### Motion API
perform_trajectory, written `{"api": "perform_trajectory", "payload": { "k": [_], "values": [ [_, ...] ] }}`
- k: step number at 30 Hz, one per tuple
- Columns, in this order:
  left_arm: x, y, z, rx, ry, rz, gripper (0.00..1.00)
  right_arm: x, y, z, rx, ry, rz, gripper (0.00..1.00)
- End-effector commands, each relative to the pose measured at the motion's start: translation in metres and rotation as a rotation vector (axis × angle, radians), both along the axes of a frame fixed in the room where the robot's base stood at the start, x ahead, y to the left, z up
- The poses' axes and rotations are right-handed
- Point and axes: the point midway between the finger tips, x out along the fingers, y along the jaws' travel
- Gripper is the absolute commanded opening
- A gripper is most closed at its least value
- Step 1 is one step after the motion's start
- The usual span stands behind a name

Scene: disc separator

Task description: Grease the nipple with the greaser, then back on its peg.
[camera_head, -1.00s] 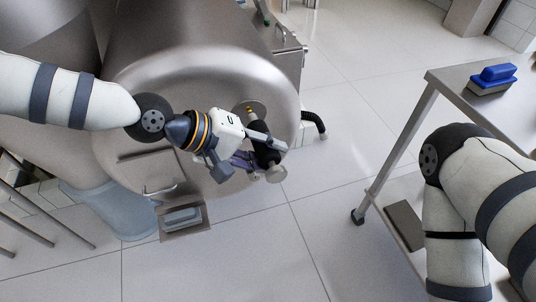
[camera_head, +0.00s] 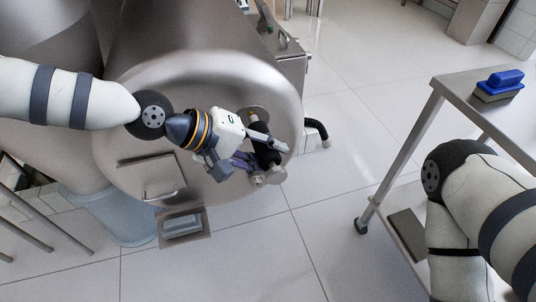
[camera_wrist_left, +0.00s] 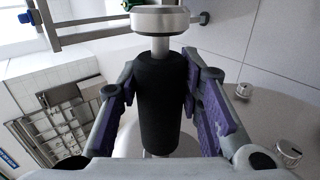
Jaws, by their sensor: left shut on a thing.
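The greaser (camera_head: 266,154) has a black grip and a silver end. It also shows in the left wrist view (camera_wrist_left: 161,98), upright between purple finger pads, with a wide silver cap at the top. My left gripper (camera_head: 252,152) is shut on the black grip, in front of the separator's rounded steel face. The peg cannot be made out.
The steel separator (camera_head: 215,75) fills the upper left, with a handled hatch (camera_head: 155,172) low on its face. A steel table (camera_head: 460,90) at right carries a blue-handled brush (camera_head: 498,85).

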Motion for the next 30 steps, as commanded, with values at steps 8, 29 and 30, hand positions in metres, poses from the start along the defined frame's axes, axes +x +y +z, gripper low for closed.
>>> {"api": "perform_trajectory", "payload": {
  "k": [8,29,30],
  "values": [
    [0.009,0.003,-0.002,-0.001,0.000,0.004,0.00,-0.005,0.000,-0.007,0.000,0.016,0.000,0.40],
    [0.008,0.023,0.015,0.000,-0.002,0.007,0.56,-0.006,0.000,-0.009,0.000,0.019,0.000,0.40],
    [0.006,0.031,0.023,-0.001,-0.003,0.008,0.56,-0.006,0.000,-0.009,0.000,0.019,0.000,0.40]
  ]
}}
